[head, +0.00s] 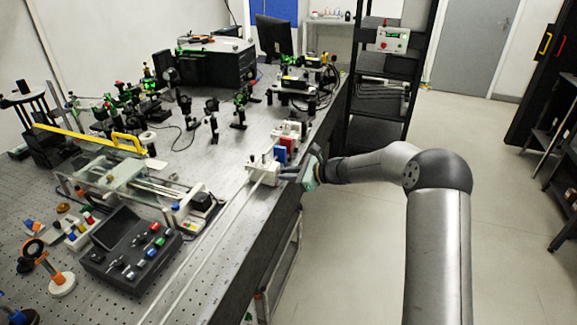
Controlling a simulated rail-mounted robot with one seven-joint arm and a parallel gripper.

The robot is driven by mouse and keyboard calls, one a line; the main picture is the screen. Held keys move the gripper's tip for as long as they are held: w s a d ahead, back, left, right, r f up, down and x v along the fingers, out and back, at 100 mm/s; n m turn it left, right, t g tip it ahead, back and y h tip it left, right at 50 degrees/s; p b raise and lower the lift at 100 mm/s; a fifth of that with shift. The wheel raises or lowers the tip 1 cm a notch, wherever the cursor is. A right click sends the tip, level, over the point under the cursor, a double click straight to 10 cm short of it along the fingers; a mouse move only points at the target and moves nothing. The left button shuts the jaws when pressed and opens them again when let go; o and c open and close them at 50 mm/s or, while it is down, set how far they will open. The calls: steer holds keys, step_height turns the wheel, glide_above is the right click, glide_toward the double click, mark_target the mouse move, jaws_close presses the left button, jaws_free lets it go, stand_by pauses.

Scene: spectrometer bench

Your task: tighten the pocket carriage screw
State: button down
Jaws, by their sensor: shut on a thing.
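A small white carriage (262,171) sits on the long pale rail (215,232) near the right edge of the optical table. My gripper (288,174) reaches in from the right, level with the carriage's right side, with its fingers pointing left. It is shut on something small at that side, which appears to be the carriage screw. The screw itself is hidden by the fingers and too small to make out. I cannot tell how far it is turned.
Blue and red blocks (287,143) stand in white holders just behind the carriage. A dark case (130,243) with coloured knobs and a glass-topped stage (115,172) are to the left. A black shelf rack (385,90) stands behind my arm.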

stand_by(0.4)
steer(key=c, duration=1.4)
jaws_free()
steer(key=shift+d, duration=0.1)
steer(key=b+v, duration=0.2)
steer(key=v, duration=1.5)
steer(key=shift+d, duration=0.2)
